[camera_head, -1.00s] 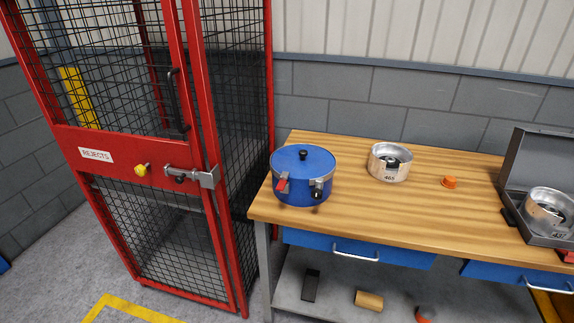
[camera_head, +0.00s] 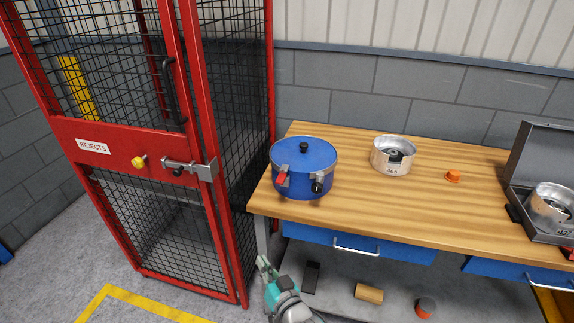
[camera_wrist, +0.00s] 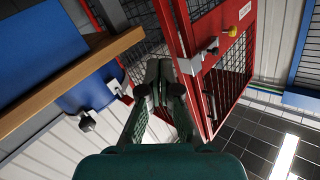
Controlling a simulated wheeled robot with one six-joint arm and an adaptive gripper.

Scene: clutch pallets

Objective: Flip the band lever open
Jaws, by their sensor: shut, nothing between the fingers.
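A blue round pot-like container (camera_head: 305,165) with a blue lid and black knob stands at the left end of the wooden bench. A red-tipped metal lever (camera_head: 281,178) sits on its front left side, against the wall. A black-knobbed fitting (camera_head: 318,184) is to the right of the lever. My gripper (camera_head: 263,263) is low in front of the bench's left corner, below and apart from the container. In the wrist view the fingers of my gripper (camera_wrist: 158,78) are together and empty. The container (camera_wrist: 78,98) shows there partly behind the bench edge; its lever is hard to make out.
A red mesh cage (camera_head: 120,205) with a latch and yellow knob stands close to the left. The wooden bench (camera_head: 355,213) carries a metal drum (camera_head: 392,155), an orange cap (camera_head: 453,176) and an open grey case (camera_head: 530,170). Blue drawers (camera_head: 358,243) are under its edge.

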